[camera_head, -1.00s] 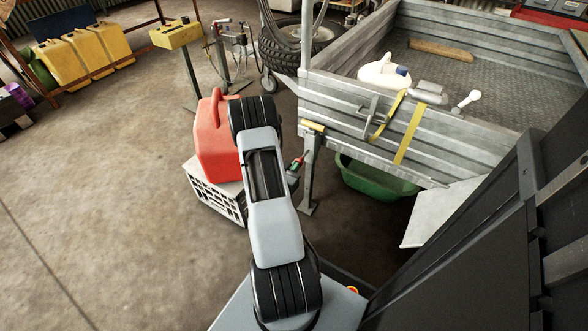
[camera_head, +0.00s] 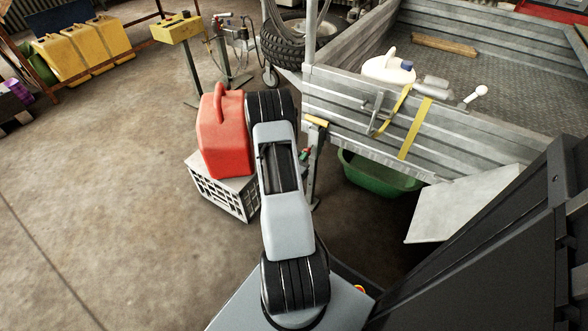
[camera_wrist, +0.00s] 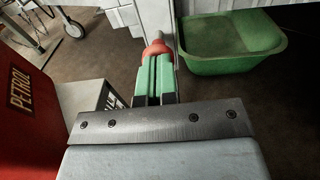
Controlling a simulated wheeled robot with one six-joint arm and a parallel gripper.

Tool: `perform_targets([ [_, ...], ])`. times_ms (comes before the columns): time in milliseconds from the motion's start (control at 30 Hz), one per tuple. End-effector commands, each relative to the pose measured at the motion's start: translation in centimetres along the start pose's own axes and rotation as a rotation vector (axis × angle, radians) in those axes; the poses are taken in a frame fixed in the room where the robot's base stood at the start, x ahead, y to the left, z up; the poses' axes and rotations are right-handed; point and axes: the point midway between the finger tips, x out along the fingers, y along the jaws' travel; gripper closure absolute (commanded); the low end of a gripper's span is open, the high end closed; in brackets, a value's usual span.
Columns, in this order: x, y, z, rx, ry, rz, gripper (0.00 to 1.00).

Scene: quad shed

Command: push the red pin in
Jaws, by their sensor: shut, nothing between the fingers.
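The red pin (camera_wrist: 157,47) shows in the wrist view as a rounded red end against a grey upright post (camera_wrist: 157,18). My gripper (camera_wrist: 156,62) has its green fingers together, with nothing between them. Its tips point straight at the pin and overlap its near side; I cannot tell whether they touch or how deep the pin sits. In the head view my arm hides most of the gripper, and only a small patch of red and green shows beside the post (camera_head: 317,160).
A red petrol can (camera_head: 222,135) stands on a white crate (camera_head: 222,195) left of my arm. A green tub (camera_head: 380,178) sits under the grey trailer side (camera_head: 455,140) to the right. The floor at left is open.

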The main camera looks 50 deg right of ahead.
Motion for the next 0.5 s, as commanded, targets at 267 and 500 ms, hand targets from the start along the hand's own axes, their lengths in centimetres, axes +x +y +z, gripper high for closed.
perform_targets([
  [267, -4.3, 0.2, 0.2, -0.002, 0.000, 0.005, 1.00],
  [500, -9.2, 0.1, 0.3, -0.004, 0.001, 0.004, 1.00],
])
